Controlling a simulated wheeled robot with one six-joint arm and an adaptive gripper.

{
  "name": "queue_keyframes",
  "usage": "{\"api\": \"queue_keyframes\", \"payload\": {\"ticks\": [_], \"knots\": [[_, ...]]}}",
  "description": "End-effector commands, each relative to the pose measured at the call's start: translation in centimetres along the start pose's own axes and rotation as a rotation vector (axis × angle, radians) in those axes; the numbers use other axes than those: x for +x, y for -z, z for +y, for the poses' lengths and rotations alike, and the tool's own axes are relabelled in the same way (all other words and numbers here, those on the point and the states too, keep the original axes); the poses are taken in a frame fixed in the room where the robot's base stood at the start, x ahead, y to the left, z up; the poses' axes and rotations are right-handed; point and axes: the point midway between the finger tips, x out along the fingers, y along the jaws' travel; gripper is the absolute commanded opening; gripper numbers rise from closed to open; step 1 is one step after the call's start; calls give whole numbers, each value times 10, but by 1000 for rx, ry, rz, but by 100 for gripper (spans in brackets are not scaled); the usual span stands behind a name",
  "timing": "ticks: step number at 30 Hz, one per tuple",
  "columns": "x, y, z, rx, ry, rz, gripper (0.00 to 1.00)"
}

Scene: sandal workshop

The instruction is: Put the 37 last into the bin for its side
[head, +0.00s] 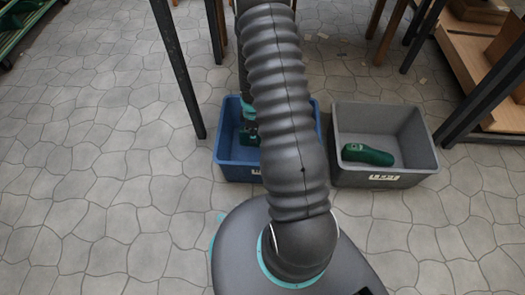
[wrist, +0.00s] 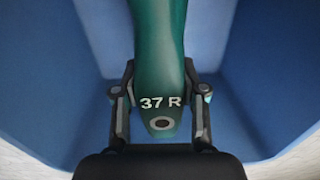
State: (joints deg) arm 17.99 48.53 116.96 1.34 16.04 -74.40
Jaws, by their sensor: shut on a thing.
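The dark green last (wrist: 160,45) fills the middle of the wrist view, with "37 R" in white and a round hole near its end. My gripper (wrist: 160,95) is shut on it, one finger on each side. Blue walls of the blue bin (wrist: 50,90) surround the last in the wrist view. In the head view the blue bin (head: 240,170) stands on the floor at the centre, partly hidden behind my arm. Green parts show inside it beside my arm. Whether the last touches the bin floor, I cannot tell.
A grey bin (head: 405,174) stands right of the blue one with another green last (head: 367,155) lying in it. Both bins have front labels too small to read. Dark table legs (head: 180,70) stand behind and to the sides. The paved floor at left is clear.

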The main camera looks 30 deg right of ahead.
Motion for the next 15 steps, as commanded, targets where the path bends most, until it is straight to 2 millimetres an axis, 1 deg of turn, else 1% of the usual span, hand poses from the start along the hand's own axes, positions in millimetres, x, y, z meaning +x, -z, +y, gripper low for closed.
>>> {"api": "queue_keyframes", "payload": {"ticks": [1,3,6,13,15], "knots": [[12,0,-1,0,3,-1,7],[24,0,0,1,4,-1,7],[38,0,0,2,2,-1,7],[52,0,1,3,1,0,7],[60,0,1,3,2,0,7]]}}
